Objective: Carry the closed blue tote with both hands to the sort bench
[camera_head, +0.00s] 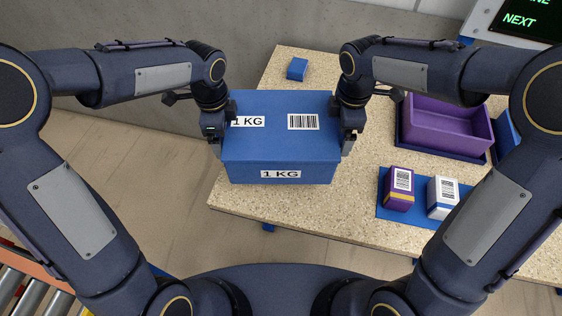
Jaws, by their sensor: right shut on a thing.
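The closed blue tote (275,140) is level in the middle of the view, with "1 KG" labels on its lid and front and a barcode on the lid. It is over the left end of the speckled sort bench (300,215); I cannot tell whether it touches the top. My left gripper (214,146) is shut on the tote's left side. My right gripper (349,144) is shut on its right side. The fingertips are partly hidden by the tote and the gripper bodies.
A small blue box (297,69) lies behind the tote. A purple open bin (448,140) stands at the right. A purple carton (399,190) and a white carton (441,198) stand on a blue mat (413,212). A screen (519,23) is at the back right. A grey wall is behind.

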